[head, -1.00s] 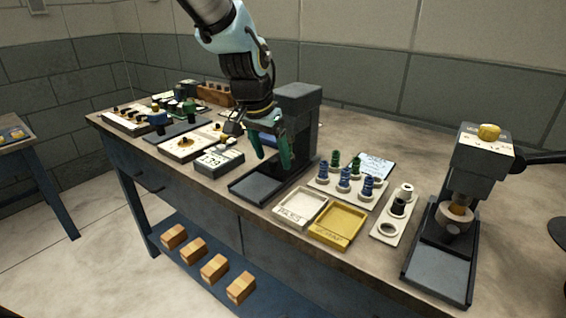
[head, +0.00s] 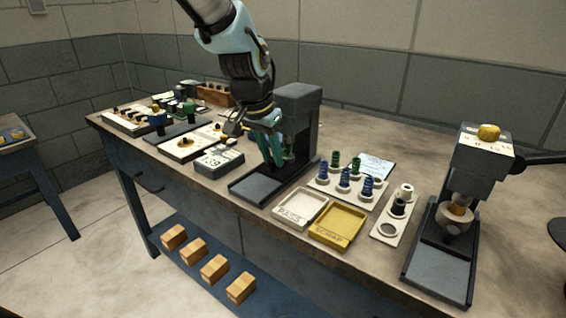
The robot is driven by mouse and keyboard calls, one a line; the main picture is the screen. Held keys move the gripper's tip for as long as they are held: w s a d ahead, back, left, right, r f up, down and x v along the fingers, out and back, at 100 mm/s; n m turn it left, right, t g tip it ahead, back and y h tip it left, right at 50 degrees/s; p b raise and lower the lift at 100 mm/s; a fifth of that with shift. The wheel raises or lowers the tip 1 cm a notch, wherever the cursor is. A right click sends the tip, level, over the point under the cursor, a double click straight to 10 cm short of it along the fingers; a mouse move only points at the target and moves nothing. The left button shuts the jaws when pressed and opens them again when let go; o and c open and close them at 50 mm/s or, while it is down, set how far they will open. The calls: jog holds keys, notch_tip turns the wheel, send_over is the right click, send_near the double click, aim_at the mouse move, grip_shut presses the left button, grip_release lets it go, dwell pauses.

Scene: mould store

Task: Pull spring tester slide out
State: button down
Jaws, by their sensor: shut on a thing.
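The spring tester (head: 303,112) is a dark grey upright column on a low base at the middle of the bench. Its flat grey front plate (head: 257,187) reaches toward the bench's front edge. My gripper (head: 271,163) has green fingers and is in front of the column, low over the back of the plate. The fingers are closed on a small part there, which appears to be the slide; the fingers hide most of it. A green piece (head: 289,146) shows just right of the fingers, against the column.
A grey box with digits (head: 218,161) stands close left. A white tray (head: 283,217), a yellow tray (head: 327,239) and a rack of green and blue springs (head: 318,182) lie close right. A second press (head: 478,170) stands far right.

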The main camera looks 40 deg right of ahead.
jog(key=shift+s+a, duration=0.25)
jog(key=shift+a, duration=0.75)
jog(key=shift+s+a, duration=0.25)
jog(key=shift+a, duration=0.8)
jog(key=shift+s+a, duration=0.3)
jog(key=shift+a, duration=0.6)
jog(key=shift+s+a, duration=0.25)
jog(key=shift+a, duration=0.8)
jog(key=shift+s+a, duration=0.2)
jog(key=shift+a, duration=0.45)
jog(key=shift+s+a, duration=0.15)
jog(key=shift+a, duration=0.5)
grip_release()
jog(key=shift+r, duration=0.1)
